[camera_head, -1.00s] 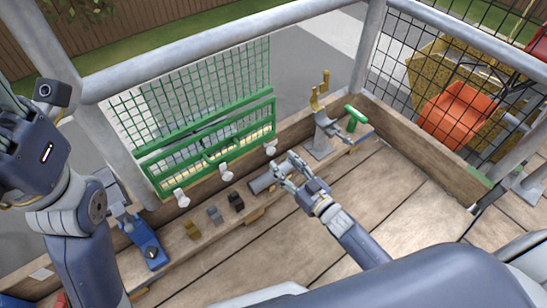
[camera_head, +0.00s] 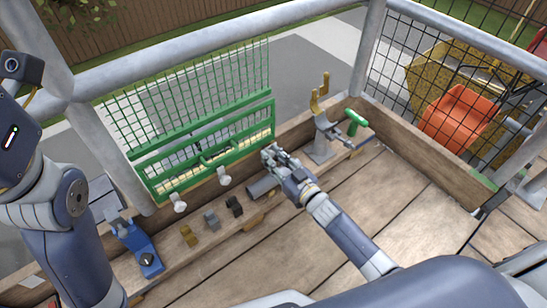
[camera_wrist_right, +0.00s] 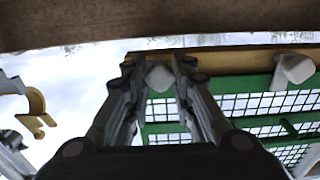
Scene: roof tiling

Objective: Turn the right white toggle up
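Two white toggles show in the head view on the lower rail of the green mesh panel: a left one (camera_head: 179,203) and a middle one (camera_head: 224,176). My right gripper (camera_head: 271,153) is at the panel's right end and hides the right white toggle there. In the right wrist view, the right white toggle (camera_wrist_right: 160,77) sits between the two fingertips of my right gripper (camera_wrist_right: 160,70); whether they touch it is unclear. Another white toggle (camera_wrist_right: 293,70) is to its right. My left arm shows at the left edge, but its gripper is out of view.
The green mesh panel (camera_head: 205,160) stands behind the toggles. A blue tool (camera_head: 140,247) stands left; a green-handled tool (camera_head: 355,118) stands right. The wooden floor is clear.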

